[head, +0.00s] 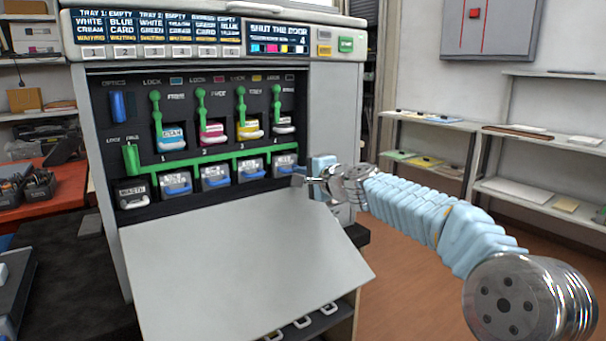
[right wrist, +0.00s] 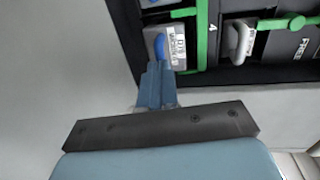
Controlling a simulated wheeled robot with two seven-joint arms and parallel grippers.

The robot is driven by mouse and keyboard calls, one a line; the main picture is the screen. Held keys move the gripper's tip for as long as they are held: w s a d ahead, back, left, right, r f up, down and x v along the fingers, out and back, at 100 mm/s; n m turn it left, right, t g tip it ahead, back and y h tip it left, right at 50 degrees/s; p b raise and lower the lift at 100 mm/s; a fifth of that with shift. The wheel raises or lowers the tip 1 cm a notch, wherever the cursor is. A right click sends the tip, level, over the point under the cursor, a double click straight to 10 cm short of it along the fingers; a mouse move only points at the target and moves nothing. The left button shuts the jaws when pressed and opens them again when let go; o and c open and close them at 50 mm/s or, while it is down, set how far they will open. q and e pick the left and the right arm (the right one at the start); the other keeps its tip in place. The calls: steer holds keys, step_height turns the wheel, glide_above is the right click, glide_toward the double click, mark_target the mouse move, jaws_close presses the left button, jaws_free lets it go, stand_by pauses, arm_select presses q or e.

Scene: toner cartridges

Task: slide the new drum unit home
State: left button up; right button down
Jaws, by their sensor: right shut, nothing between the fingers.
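The printer (head: 330,110) stands open, with a row of drum units with blue handles under a green bar (head: 205,160). The far-right drum unit (head: 285,160) sits in its slot; I cannot tell whether it is fully flush. It also shows in the right wrist view (right wrist: 180,38), with its blue handle and white label facing me. My right gripper (head: 302,180) is shut and empty at this unit's front. In the right wrist view its fingers (right wrist: 157,80) point at the lower end of the blue handle, close to it or touching. My left gripper is not in view.
Toner cartridges with green levers (head: 201,100) sit above the drums. A waste unit (head: 133,194) is at the lower left, below a large green lever (head: 130,158). The grey door (head: 240,265) hangs open below. The display (head: 279,33) reads "Shut the door". Shelves (head: 540,140) stand right.

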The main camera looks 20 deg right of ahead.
steer(key=shift+p+x, duration=0.6)
steer(key=shift+x, duration=0.65)
steer(key=shift+s+d+r+b, duration=0.1)
steer(key=shift+s+d+b, duration=0.1)
steer(key=shift+s+b, duration=0.15)
steer(key=b+v, duration=0.1)
steer(key=v, duration=0.1)
steer(key=b+v, duration=0.1)
steer(key=v, duration=0.1)
steer(key=f+b+v, duration=0.1)
steer(key=v, duration=0.1)
steer(key=shift+s+d+r, duration=0.1)
steer(key=shift+s, duration=0.35)
steer(key=shift+s+d, duration=0.2)
steer(key=shift+s, duration=0.45)
